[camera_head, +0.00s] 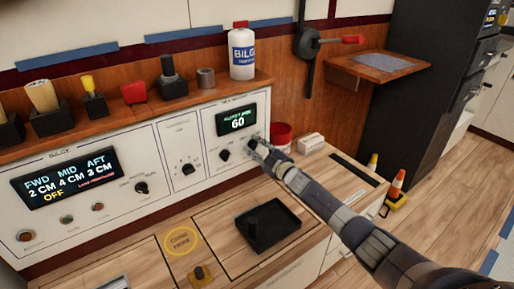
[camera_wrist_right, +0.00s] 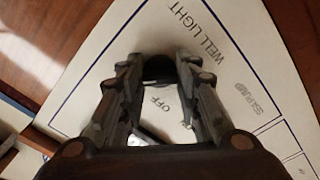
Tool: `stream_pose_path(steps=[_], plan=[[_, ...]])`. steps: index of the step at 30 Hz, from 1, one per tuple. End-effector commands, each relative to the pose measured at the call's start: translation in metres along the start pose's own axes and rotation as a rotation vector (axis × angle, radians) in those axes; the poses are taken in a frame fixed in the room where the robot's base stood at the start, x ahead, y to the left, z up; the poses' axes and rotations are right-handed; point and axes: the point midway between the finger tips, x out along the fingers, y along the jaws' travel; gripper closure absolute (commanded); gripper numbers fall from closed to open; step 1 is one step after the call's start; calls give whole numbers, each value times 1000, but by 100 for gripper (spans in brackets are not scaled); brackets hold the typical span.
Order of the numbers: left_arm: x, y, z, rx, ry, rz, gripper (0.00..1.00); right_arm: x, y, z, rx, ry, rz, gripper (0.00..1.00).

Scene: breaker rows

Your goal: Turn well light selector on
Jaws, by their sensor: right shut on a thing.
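The well light selector (camera_wrist_right: 158,68) is a dark knob on the white panel, between my right fingertips in the right wrist view, largely hidden by them. The printed words WELL LIGHT (camera_wrist_right: 210,38) stand beside it, and OFF is printed below it between the fingers. Which way the knob points cannot be told. My right gripper (camera_head: 254,144) reaches in from the right in the head view, at the panel's lower right under the display reading 60 (camera_head: 237,121). It is shut on the selector. My left gripper is not in view.
Other dark knobs (camera_head: 188,169) sit on the panel to the left. A white BILGE bottle (camera_head: 242,52) stands on the wooden shelf above. A red container (camera_head: 281,134) is just behind my gripper. A black tray (camera_head: 268,226) lies on the counter below.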

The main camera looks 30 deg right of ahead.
Motion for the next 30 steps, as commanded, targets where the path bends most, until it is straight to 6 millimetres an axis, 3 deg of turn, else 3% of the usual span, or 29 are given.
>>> stream_pose_path(steps=[3,4,6,7,20,30], plan=[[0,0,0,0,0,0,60,-1,-1,2,-1,-4,-1,93],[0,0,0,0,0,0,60,-1,-1,2,-1,-4,-1,67],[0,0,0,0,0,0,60,-1,-1,2,-1,-4,-1,52],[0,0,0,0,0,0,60,0,-1,2,-1,-3,-1,50],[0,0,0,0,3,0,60,-4,0,1,-2,0,-1,50],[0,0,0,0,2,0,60,-46,-1,2,-3,-2,-2,50]])
